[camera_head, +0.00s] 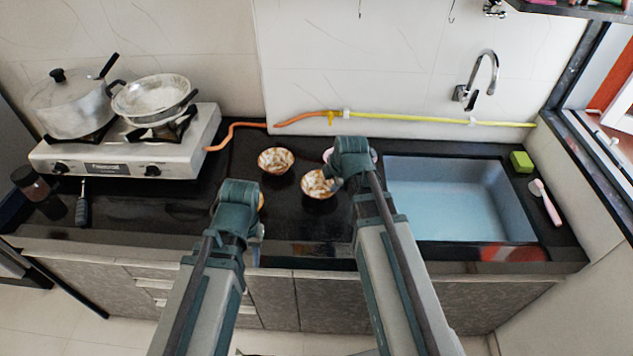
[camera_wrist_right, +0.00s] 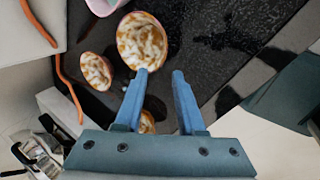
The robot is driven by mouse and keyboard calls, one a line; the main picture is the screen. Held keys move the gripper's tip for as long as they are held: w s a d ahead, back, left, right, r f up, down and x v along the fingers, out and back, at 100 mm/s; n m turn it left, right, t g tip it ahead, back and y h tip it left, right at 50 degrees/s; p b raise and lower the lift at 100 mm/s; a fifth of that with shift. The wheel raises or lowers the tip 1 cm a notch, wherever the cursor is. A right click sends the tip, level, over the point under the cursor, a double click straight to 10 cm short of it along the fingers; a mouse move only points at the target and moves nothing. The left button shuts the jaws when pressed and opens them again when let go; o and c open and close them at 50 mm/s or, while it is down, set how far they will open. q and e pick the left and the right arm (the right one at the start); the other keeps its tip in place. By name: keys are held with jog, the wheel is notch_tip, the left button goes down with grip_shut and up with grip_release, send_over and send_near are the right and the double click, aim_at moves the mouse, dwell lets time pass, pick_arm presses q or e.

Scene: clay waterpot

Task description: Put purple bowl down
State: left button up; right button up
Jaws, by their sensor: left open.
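A pale pink-purple bowl (camera_head: 374,155) stands on the black counter at the back, mostly hidden behind my right wrist. Part of it shows at the top edge of the right wrist view (camera_wrist_right: 103,5). My right gripper (camera_head: 336,181) is low over the counter in front of it. Its two fingers are apart (camera_wrist_right: 161,73), with nothing seen between the tips. The tip of one finger overlaps the rim of an orange-and-white bowl (camera_head: 318,185), also in the wrist view (camera_wrist_right: 142,42); I cannot tell if they touch. My left gripper (camera_head: 250,212) is open above the counter at the left.
Another orange-patterned bowl (camera_head: 275,160) stands behind and left. One more bowl (camera_head: 261,201) is partly hidden by my left gripper. The sink (camera_head: 450,195) is at the right and the gas stove (camera_head: 130,150) at the left. A hose (camera_head: 300,119) runs along the wall.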

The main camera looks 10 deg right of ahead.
jog(key=b, duration=0.8)
send_near(322, 200)
jog(key=shift+w+d, duration=0.1)
jog(key=shift+w, duration=0.35)
jog(key=shift+w+f, duration=0.15)
jog(key=shift+f, duration=0.05)
jog(key=shift+f+b, duration=0.35)
jog(key=b+x, duration=0.4)
jog(key=shift+f, duration=0.3)
jog(key=shift+r, duration=0.1)
